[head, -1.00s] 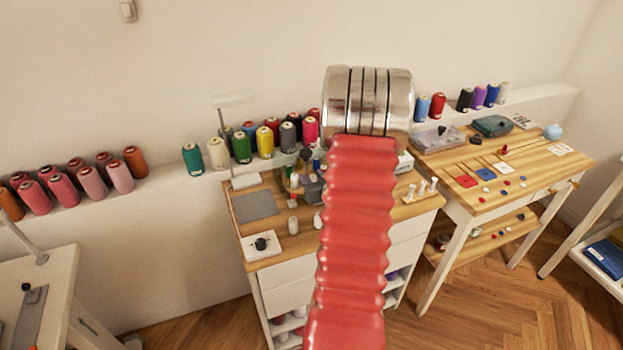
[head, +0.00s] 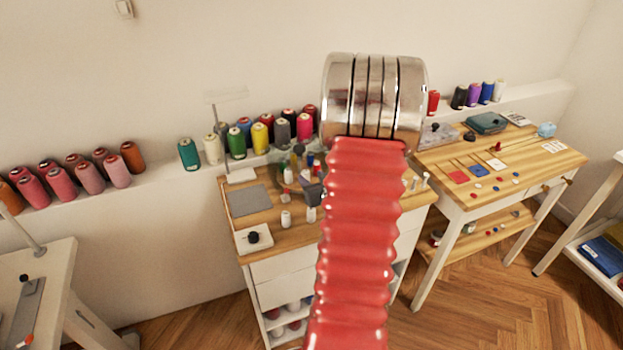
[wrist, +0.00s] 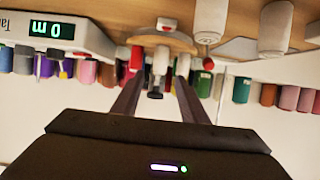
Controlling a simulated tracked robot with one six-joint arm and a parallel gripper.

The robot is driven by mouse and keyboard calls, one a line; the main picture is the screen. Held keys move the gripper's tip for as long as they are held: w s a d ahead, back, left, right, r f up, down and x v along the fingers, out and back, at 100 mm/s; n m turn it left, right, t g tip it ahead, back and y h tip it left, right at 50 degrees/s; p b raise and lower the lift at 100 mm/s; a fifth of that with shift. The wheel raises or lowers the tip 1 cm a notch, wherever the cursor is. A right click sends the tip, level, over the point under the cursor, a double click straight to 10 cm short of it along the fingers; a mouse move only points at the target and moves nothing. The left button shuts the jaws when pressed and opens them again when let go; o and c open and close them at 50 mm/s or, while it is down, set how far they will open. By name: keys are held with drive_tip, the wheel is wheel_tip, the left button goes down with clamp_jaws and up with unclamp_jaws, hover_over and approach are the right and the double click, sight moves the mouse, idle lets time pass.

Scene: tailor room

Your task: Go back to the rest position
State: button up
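My gripper (wrist: 156,78) shows in the wrist view, which is upside down. Its two dark fingers are apart, with a gap between the tips. A white and black item (wrist: 157,76) shows in line with the gap; it looks like background, not touched by either finger. In the head view my red ribbed arm with its silver joint fills the middle, and my gripper is hidden there.
A wooden-topped workbench (head: 277,243) with small spools stands behind my arm. A second table (head: 437,166) stands right, a white table (head: 45,262) left. Thread cones (head: 189,154) line the wall ledge. A digital scale (wrist: 52,30) shows in the wrist view.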

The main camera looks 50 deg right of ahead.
drive_tip(key=shift+s+a+r, duration=0.2)
drive_tip(key=shift+s, duration=0.35)
drive_tip(key=w+a+r+n+g+y, duration=0.1)
drive_tip(key=a+r, duration=0.4)
drive_tip(key=a, duration=0.3)
drive_tip(key=w+a+r+n+g, duration=0.1)
drive_tip(key=w+a+r, duration=0.1)
drive_tip(key=a+r, duration=0.35)
drive_tip(key=w+a+r+n+g+y, duration=0.1)
drive_tip(key=a+r, duration=0.2)
drive_tip(key=a, duration=0.6)
drive_tip(key=s+a+r+n+g+y, duration=0.1)
drive_tip(key=s+a+r+y, duration=0.1)
drive_tip(key=s+a, duration=0.5)
drive_tip(key=s+a+r+n+g+y, duration=0.1)
drive_tip(key=s+a, duration=0.7)
drive_tip(key=a, duration=0.8)
drive_tip(key=shift+a+r+n+g+y, duration=0.2)
drive_tip(key=shift+r+n+g+y, duration=0.3)
drive_tip(key=shift+y, duration=0.5)
